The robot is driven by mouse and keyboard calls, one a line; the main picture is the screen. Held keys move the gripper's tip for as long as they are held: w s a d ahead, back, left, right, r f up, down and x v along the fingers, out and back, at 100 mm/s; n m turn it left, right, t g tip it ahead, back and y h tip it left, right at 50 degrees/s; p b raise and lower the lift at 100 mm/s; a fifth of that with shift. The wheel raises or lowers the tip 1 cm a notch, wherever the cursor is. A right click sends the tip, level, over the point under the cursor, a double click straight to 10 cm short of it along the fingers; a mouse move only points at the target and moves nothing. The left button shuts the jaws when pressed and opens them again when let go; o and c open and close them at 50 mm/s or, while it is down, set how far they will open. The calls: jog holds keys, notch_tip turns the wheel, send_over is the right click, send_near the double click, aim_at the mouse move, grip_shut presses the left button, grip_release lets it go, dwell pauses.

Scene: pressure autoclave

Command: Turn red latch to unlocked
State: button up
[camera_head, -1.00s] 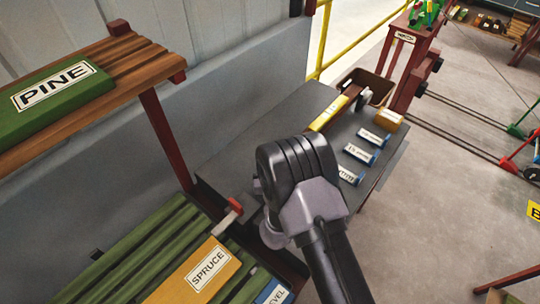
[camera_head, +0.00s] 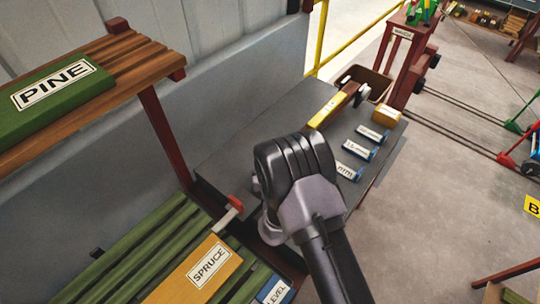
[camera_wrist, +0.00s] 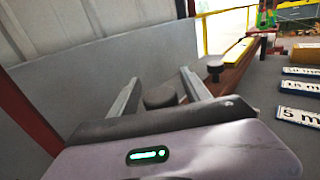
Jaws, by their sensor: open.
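A small lever with a red end (camera_head: 236,203) and a pale shaft sits at the near edge of the grey table, beside the green slats. It is the only red latch-like part I can make out, and I cannot tell whether it is the latch or its state. My gripper (camera_wrist: 160,76) is open in the wrist view, with its two grey fingers apart. A dark round knob (camera_wrist: 160,97) shows between the fingers, apparently part of the gripper or something just beyond it.
A yellow level (camera_head: 328,110) and several labelled blue blocks (camera_head: 359,150) lie on the grey table (camera_head: 225,165). A brown bin (camera_head: 368,82) stands at its far end. A wooden shelf with a green PINE board (camera_head: 58,88) overhangs at left.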

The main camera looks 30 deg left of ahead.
jog(key=p+v, duration=0.2)
jog(key=v, duration=1.5)
jog(key=shift+s, duration=0.15)
